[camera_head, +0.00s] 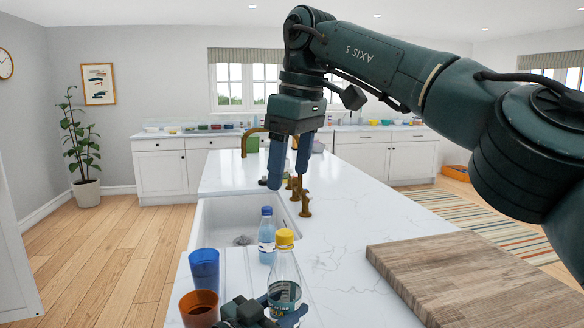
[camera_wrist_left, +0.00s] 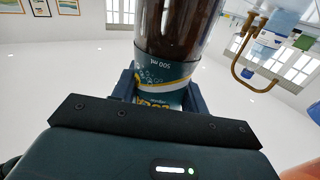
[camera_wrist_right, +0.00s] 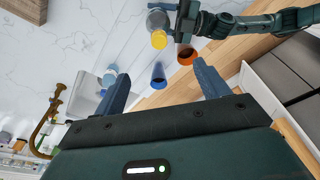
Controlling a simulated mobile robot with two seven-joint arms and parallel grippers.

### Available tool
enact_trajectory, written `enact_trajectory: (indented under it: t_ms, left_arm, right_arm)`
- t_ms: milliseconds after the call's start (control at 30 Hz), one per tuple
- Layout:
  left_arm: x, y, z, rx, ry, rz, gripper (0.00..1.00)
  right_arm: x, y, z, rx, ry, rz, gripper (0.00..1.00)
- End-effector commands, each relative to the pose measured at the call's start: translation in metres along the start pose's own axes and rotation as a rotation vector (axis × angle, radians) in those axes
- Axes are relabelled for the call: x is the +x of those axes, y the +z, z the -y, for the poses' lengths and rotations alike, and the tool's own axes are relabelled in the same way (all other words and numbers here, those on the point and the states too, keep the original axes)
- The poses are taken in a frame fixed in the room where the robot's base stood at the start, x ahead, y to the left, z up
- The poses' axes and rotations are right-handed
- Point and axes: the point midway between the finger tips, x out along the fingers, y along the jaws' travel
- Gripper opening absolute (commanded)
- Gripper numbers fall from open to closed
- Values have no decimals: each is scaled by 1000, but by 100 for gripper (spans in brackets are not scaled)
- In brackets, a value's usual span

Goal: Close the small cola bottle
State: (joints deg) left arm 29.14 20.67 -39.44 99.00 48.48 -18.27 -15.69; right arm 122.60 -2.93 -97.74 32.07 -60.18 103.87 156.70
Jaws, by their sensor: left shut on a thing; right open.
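The cola bottle (camera_head: 284,274) is clear with a dark label and has a yellow cap (camera_head: 284,238) on top. My left gripper (camera_head: 264,316) is shut on it, low at the bottom of the head view. In the left wrist view, dark cola fills the bottle (camera_wrist_left: 175,30) and its label shows between the fingers. The yellow cap also shows in the right wrist view (camera_wrist_right: 159,40). My right gripper (camera_head: 289,172) is open and empty, pointing down, above and behind the bottle. How tightly the cap sits, and whether the bottle touches the counter, I cannot tell.
A blue-capped bottle (camera_head: 266,236) stands just behind the cola bottle. A blue cup (camera_head: 204,268) and an orange cup (camera_head: 199,309) stand to the left. The sink (camera_head: 225,222) and brass taps (camera_head: 305,204) lie behind. A wooden board (camera_head: 470,280) is at right; counter between is clear.

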Motion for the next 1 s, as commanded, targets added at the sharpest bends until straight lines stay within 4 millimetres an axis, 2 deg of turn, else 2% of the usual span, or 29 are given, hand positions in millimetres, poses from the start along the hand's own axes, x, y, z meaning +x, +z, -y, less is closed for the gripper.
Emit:
enact_trajectory:
  t_ms: [233,567,600,867,1000]
  left_arm:
    - [0,1,0,1,-1,2,0]
    - [0,1,0,1,-1,2,0]
    - [0,1,0,1,-1,2,47]
    - [0,0,0,0,0,1,68]
    - [0,0,0,0,0,0,70]
  right_arm:
    - [-18,0,0,0,0,1,74]
    - [-20,0,0,-1,0,1,74]
    - [-20,0,0,-1,0,1,74]
    - [-20,0,0,-1,-1,1,74]
    - [-20,0,0,-1,-1,1,74]
